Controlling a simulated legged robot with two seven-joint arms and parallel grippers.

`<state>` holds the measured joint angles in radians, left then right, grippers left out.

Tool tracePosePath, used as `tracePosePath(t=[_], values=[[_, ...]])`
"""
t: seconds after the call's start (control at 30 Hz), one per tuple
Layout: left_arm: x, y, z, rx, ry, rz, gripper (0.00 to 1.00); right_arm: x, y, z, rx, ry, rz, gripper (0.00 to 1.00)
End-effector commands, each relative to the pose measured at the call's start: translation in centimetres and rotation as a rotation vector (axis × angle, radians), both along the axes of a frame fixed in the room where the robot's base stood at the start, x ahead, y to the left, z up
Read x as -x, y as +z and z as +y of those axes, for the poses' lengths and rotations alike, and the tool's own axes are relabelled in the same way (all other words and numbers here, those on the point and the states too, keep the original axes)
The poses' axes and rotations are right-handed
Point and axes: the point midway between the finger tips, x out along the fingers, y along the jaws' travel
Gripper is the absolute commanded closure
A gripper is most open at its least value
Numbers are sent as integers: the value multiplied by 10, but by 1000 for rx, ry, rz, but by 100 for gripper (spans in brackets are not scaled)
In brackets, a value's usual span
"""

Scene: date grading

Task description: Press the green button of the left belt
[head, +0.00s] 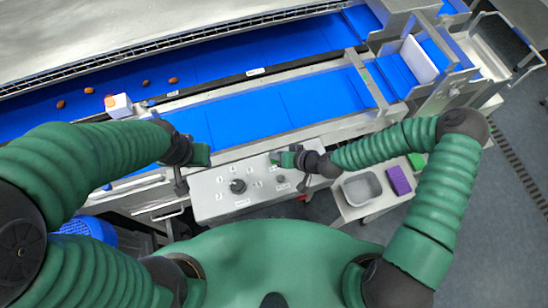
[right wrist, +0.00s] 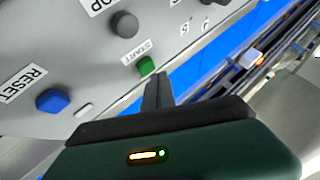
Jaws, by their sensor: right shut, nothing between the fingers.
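The grey control panel (head: 215,201) stands in front of the blue belts, with a dark knob (head: 238,186) and small labelled controls. In the right wrist view the green button (right wrist: 147,65) sits beside a START label. My right gripper (head: 285,159) is over the panel's upper right part. In the right wrist view its shut fingers (right wrist: 157,86) end close to the green button; I cannot tell whether they touch it. My left gripper (head: 201,156) is near the panel's upper left corner, and its opening is unclear. The head view does not clearly show the green button.
The near blue belt (head: 250,112) runs behind the panel. A blue RESET button (right wrist: 52,101) and a dark knob (right wrist: 124,24) flank the START label. A grey bin (head: 361,188) stands right of the panel.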

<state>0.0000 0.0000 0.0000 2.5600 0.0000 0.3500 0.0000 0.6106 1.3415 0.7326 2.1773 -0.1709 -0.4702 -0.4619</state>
Motion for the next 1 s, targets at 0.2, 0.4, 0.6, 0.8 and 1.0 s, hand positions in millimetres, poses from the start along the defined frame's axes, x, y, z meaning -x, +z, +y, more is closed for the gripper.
tracePosePath(t=[0.2, 0.4, 0.6, 0.8, 1.0], values=[[0, -4, 0, 0, 0, 0, 64, 1, -4, 0, 0, 1, -1, 100], [0, -4, 0, 0, 0, 0, 64, 1, -4, 0, 0, 1, -1, 100], [0, -6, 0, 0, 0, 0, 64, 1, -7, 0, 0, 1, -1, 100], [0, -9, 0, 0, 0, 0, 64, 1, -9, 0, 0, 1, -1, 100], [0, -11, 0, 0, 0, 0, 64, 0, -12, 0, 0, 1, -1, 100]])
